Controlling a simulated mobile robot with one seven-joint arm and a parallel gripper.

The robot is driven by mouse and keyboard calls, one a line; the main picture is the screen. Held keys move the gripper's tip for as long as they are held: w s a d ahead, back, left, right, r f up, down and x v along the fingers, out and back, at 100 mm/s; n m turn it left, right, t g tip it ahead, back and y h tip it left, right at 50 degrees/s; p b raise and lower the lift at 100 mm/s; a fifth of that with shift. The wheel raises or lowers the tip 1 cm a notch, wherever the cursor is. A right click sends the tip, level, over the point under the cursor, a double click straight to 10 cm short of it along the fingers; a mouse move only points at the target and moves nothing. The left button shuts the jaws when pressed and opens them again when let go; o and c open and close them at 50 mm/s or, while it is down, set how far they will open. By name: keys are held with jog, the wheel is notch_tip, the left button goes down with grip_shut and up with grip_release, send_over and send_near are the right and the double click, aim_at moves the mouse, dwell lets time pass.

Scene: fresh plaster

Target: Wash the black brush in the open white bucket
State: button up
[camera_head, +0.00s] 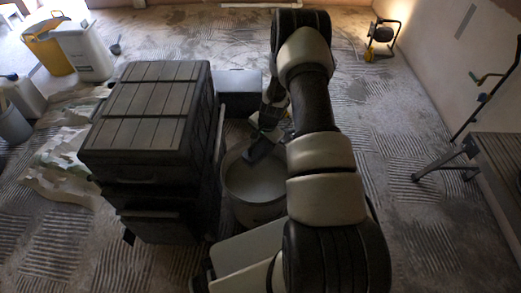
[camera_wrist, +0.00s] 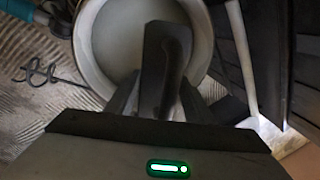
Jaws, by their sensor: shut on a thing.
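The open white bucket (camera_head: 258,213) stands on the floor just right of the dark cabinet, partly hidden by my arm in the head view. Its pale inside (camera_wrist: 108,42) shows in the wrist view. The black brush (camera_wrist: 153,55), a flat dark piece with a curved handle, is in front of the bucket opening in the wrist view. My gripper (camera_wrist: 158,98) is shut on its handle. In the head view the brush (camera_head: 261,149) is at the bucket's far rim, tilted over the opening. I cannot tell whether it touches the contents.
The dark slatted cabinet (camera_head: 150,115) stands close left of the bucket. A low dark box (camera_head: 239,83) is behind. A paddle mixer (camera_wrist: 50,73) lies left of the bucket in the wrist view. A trestle (camera_head: 498,155) and lamp (camera_head: 381,35) stand right; the floor between is clear.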

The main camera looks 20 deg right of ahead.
notch_tip(320, 180, down, 21)
jog(key=b, duration=0.3)
jog(key=shift+r, duration=0.15)
dwell(0.5)
jog(key=shift+d, duration=0.1)
